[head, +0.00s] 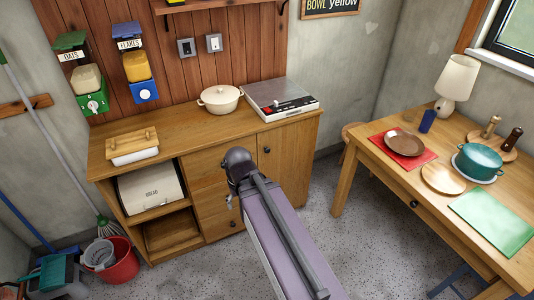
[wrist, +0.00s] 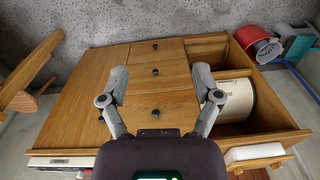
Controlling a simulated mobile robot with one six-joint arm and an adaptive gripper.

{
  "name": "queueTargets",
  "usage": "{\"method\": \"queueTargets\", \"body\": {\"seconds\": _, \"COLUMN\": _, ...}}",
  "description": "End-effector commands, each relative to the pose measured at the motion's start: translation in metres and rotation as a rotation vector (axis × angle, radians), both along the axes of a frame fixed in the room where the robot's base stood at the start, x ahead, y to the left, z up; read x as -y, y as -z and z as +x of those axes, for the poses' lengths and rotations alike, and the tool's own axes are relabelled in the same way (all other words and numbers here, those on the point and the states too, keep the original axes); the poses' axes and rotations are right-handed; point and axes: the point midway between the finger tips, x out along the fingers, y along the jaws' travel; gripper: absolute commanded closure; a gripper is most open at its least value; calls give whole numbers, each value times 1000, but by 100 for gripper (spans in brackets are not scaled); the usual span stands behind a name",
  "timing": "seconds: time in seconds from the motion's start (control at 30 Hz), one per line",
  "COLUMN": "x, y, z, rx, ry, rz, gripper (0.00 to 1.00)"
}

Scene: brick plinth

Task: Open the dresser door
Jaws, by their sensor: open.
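The wooden dresser (head: 160,124) stands against the back wall. Its door (head: 290,165) is at the right end and looks closed, with a dark round knob (head: 267,150) near its upper left edge. In the wrist view, which is turned over, the door (wrist: 75,105) is at the left and its knob (wrist: 101,119) is left of my gripper. My gripper (wrist: 160,74) is open and empty, its fingers spread in front of the drawers (wrist: 165,97). In the head view my arm mostly hides the gripper, and it hangs before the drawer column, left of the door.
A white pot (head: 220,98) and a grey scale (head: 280,98) stand on the dresser top. A bread box (head: 150,191) sits in the open shelf. A table (head: 385,177) stands at the right. Speckled floor is clear between. A red bucket (head: 118,262) is at lower left.

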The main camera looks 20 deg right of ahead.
Motion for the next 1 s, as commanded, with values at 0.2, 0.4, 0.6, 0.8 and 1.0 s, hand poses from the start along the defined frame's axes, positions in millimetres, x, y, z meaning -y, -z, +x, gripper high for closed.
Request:
{"method": "queueTargets", "body": {"seconds": 0.2, "x": 4, "y": 32, "z": 24, "rx": 62, "ry": 111, "rz": 99, "gripper": 18}}
{"method": "queueTargets", "body": {"seconds": 0.4, "x": 3, "y": 64, "z": 59, "rx": 144, "ry": 292, "rz": 252, "gripper": 18}}
{"method": "queueTargets", "body": {"seconds": 0.6, "x": 8, "y": 90, "z": 96, "rx": 219, "ry": 501, "rz": 429, "gripper": 18}}
{"method": "queueTargets", "body": {"seconds": 0.8, "x": 20, "y": 111, "z": 133, "rx": 276, "ry": 717, "rz": 615, "gripper": 18}}
{"method": "queueTargets", "body": {"seconds": 1.0, "x": 41, "y": 128, "z": 168, "rx": 319, "ry": 939, "rz": 812, "gripper": 18}}
